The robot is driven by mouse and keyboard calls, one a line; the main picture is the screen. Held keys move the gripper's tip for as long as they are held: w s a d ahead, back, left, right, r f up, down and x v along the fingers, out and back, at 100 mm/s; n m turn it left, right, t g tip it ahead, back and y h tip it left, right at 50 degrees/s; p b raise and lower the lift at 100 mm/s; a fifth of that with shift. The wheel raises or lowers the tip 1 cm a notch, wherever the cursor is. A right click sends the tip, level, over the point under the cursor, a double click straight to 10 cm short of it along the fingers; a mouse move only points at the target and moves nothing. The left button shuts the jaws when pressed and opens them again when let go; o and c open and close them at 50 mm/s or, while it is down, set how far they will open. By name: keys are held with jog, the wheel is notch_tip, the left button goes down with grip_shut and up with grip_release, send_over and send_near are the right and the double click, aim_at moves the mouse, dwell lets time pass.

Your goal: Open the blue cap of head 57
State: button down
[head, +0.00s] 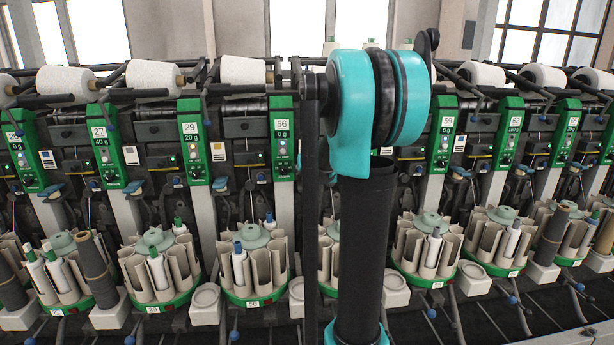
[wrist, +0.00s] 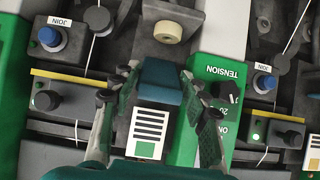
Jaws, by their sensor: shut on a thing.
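In the wrist view a dark blue cap (wrist: 160,76) sits between the two fingers of my gripper (wrist: 161,84). The fingers are closed on its sides. No head number is readable in the wrist view. In the head view my arm covers the head just right of the panel numbered 56 (head: 281,128), so its number, its cap and my gripper are hidden there.
In the wrist view a striped white label (wrist: 148,130) lies beside the cap, and a green TENSION panel (wrist: 220,72) with a black knob stands close on the right. Blue JOIN buttons (wrist: 49,36) are on both sides. In the head view, carousels (head: 252,262) line the front.

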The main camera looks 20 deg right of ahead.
jog(key=shift+w+d+r+g+y, duration=0.15)
jog(key=shift+w+r+g, duration=0.2)
jog(key=shift+g, duration=0.35)
jog(key=shift+w+r+g+y, duration=0.2)
jog(key=shift+r+g, duration=0.15)
jog(key=shift+g, duration=0.35)
jog(key=c, duration=0.8)
grip_release()
jog(key=shift+o, duration=0.2)
